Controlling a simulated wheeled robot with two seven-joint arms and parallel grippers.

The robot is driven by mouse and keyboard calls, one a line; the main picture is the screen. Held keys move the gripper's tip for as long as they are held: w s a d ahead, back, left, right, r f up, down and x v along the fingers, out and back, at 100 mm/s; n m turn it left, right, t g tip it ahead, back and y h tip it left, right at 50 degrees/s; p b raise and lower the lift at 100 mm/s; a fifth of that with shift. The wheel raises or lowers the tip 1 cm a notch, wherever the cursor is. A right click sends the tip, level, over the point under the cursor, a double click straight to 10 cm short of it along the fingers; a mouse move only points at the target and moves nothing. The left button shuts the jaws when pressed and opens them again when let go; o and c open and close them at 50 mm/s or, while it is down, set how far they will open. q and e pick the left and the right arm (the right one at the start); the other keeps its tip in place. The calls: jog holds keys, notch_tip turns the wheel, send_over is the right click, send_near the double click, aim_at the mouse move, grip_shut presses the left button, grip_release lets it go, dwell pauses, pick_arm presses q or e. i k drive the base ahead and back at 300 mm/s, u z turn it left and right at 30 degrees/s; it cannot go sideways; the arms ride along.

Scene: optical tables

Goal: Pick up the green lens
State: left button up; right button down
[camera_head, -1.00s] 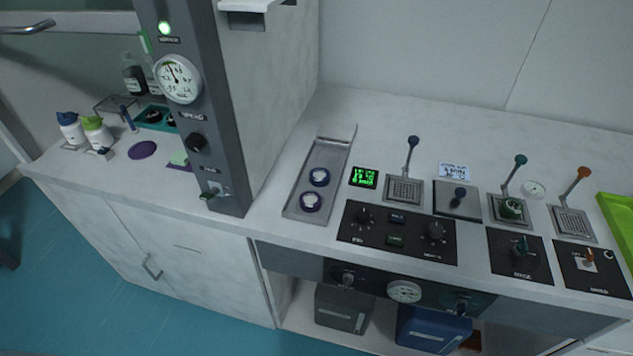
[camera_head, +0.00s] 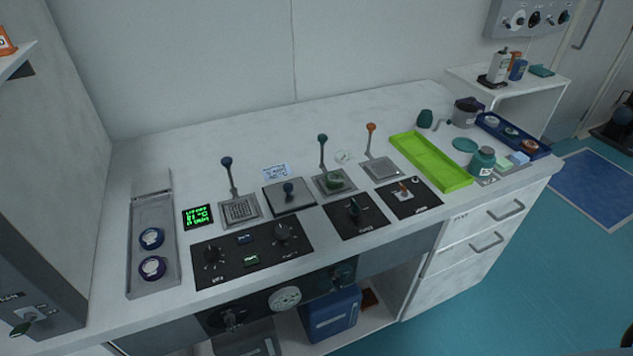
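A small round green piece, which looks like the green lens (camera_head: 334,181), sits on the square metal plate (camera_head: 349,188) at the foot of the green-knobbed lever (camera_head: 322,152), mid-bench. Its fine detail is too small to tell. A blue-rimmed lens (camera_head: 151,238) and a purple-rimmed lens (camera_head: 153,268) lie in the grey metal tray (camera_head: 139,208) at the left. Neither of my grippers is in view.
An orange-knobbed lever (camera_head: 371,140) and a lime green tray (camera_head: 430,160) stand right of the green piece. A blue-knobbed lever (camera_head: 227,174) stands left. Black control panels (camera_head: 255,250) line the bench's front. The bench's back strip is clear.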

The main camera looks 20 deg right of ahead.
aim_at(334, 179)
jog(key=u, duration=3.2)
jog(key=k, duration=1.35)
jog(key=z, duration=2.35)
